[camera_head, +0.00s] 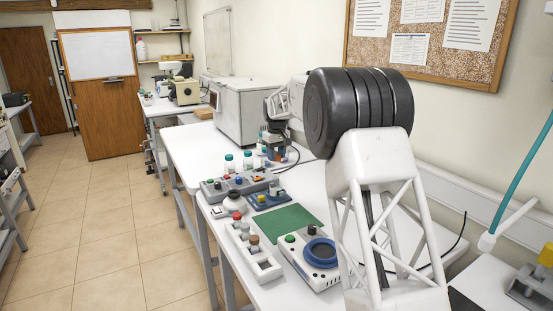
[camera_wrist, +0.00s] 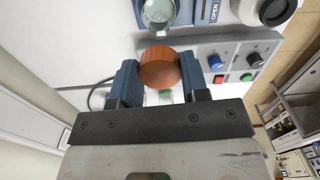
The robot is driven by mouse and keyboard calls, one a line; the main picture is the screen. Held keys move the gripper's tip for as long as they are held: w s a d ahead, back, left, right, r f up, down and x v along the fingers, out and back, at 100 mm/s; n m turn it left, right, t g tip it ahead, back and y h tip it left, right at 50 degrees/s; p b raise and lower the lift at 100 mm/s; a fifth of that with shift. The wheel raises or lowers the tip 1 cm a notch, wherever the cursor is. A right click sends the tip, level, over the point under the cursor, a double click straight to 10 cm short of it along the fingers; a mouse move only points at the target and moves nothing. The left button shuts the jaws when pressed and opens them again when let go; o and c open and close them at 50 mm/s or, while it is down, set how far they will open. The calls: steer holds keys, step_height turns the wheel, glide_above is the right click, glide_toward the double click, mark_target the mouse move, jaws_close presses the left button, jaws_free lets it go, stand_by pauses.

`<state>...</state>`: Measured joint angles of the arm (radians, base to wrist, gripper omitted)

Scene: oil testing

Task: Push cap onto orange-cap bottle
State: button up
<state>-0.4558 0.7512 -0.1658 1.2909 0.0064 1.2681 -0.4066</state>
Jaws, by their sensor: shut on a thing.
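In the wrist view, an orange-brown round cap (camera_wrist: 159,66) sits between the blue fingertips of my gripper (camera_wrist: 160,80). The gripper is shut on it from both sides. A clear glass piece (camera_wrist: 158,12) with a rounded end lies just beyond the cap at the top of that view; whether it touches the cap I cannot tell. A small pale greenish patch shows between the fingers below the cap, too hidden to name. In the head view, my gripper (camera_head: 276,148) is over the table in front of the grey box; the cap is not clear there.
A grey button panel (camera_head: 240,184) is close to my gripper; it also shows in the wrist view (camera_wrist: 232,50). Teal-capped bottles (camera_head: 229,163) stand behind it. A white rack (camera_head: 262,262), a green mat (camera_head: 288,221) and a blue-ringed device (camera_head: 320,253) lie nearer. The large grey box (camera_head: 240,110) stands behind.

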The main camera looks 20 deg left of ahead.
mark_target(276, 175)
steer(key=shift+w, duration=0.1)
stand_by(0.6)
steer(key=shift+f, duration=3.15)
steer(key=shift+f, duration=0.15)
stand_by(0.8)
steer(key=o, duration=1.4)
steer(key=shift+o, duration=0.2)
steer(key=shift+r, duration=0.2)
steer(key=shift+r, duration=3.3)
